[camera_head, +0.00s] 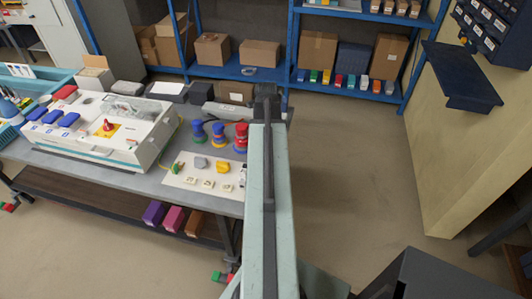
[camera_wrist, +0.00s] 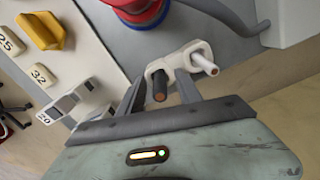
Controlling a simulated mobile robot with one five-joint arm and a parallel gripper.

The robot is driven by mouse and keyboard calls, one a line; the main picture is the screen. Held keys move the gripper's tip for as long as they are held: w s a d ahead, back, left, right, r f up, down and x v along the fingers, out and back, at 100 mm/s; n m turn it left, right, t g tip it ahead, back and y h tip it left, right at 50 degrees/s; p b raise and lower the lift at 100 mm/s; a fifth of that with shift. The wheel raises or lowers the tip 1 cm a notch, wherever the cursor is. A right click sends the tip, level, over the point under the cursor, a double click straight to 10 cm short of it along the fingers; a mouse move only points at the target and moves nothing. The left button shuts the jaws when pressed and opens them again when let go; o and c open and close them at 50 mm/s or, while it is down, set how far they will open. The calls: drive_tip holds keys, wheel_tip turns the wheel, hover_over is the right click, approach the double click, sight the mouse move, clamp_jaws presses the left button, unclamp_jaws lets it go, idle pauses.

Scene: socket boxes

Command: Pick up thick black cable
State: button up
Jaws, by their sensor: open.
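The thick black cable (camera_wrist: 160,88) is a short dark stub with a copper-coloured end, seen in the wrist view. It sticks out of a white holder (camera_wrist: 179,61) beside a thinner white cable (camera_wrist: 205,65) with a similar end. My gripper (camera_wrist: 160,78) is open, its two grey fingers on either side of the black cable. I cannot tell whether either finger touches it. In the head view my gripper (camera_head: 267,93) is at the right end of the workbench, and my arm hides the cable.
A blue shelf (camera_head: 270,75) with boxes stands behind.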

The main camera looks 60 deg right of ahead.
clamp_jaws()
drive_tip(key=shift+r, duration=0.1)
wheel_tip(320, 180, up, 10)
drive_tip(key=p, duration=1)
drive_tip(key=shift+r, duration=0.1)
drive_tip(key=shift+f, duration=0.25)
drive_tip(key=shift+s, duration=0.1)
